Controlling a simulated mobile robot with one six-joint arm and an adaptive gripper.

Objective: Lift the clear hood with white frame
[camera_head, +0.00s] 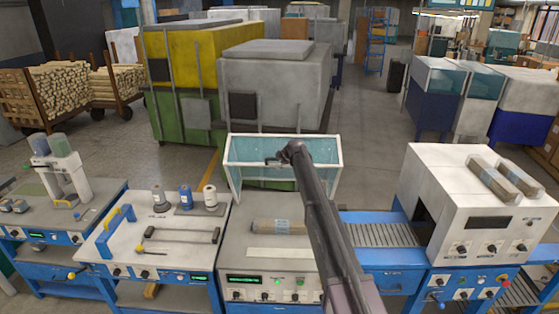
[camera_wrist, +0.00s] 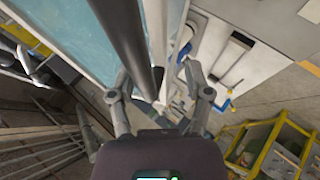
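The clear hood with white frame (camera_head: 240,151) is at the back of the middle machine in the head view. It stands tilted up, clear of the worktop. Its teal pane also shows in the wrist view (camera_wrist: 75,35), beside the white frame edge. A dark bar, seemingly the hood's handle (camera_wrist: 127,35), runs between my fingers. My gripper (camera_wrist: 156,72) is open, with fingers apart on both sides of the bar and gaps visible. In the head view my gripper (camera_head: 273,160) is at the hood's front, partly hidden by my arm.
A wrapped bundle (camera_head: 280,227) lies on the machine top below the hood. A bench (camera_head: 115,245) with spools stands left, and a conveyor (camera_head: 380,235) leads to a white machine (camera_head: 480,210) at right. A large grey cabinet (camera_head: 275,95) stands close behind.

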